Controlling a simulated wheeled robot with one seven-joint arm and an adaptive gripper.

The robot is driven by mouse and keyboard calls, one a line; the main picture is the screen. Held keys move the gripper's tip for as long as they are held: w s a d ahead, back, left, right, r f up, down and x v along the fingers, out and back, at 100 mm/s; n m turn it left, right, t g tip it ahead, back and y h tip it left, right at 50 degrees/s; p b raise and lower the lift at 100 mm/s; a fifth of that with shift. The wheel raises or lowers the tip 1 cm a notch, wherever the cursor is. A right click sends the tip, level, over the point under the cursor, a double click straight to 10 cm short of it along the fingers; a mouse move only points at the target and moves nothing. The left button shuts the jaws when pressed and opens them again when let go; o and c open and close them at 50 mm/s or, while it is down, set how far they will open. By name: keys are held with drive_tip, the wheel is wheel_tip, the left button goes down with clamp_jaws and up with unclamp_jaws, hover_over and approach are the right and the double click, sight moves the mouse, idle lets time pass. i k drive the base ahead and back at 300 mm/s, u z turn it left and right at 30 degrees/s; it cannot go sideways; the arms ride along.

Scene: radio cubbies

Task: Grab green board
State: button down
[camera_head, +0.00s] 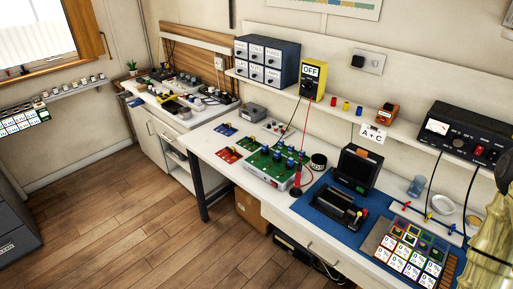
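A small flat green board (247,143) lies on the white workbench, left of centre, close to a red board (229,155) and a blue board (225,129). A larger green panel (264,164) with blue knobs is set on a white base just to the right of these boards. Which green item the task names, I cannot tell. My gripper is not recognisable in this view. A pale ribbed form fills the right edge, and I cannot tell what it is.
The white workbench (205,152) has a blue mat (318,200) with a dark device (338,206). A small monitor (357,167) stands behind it. A shelf above holds a yellow box (312,80) and a black meter box (465,135). The wooden floor (130,205) at left is clear.

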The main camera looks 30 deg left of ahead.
sight(250, 143)
drive_tip(key=k, duration=0.5)
drive_tip(key=u, duration=0.75)
drive_tip(key=i, duration=1.15)
drive_tip(key=u, duration=0.5)
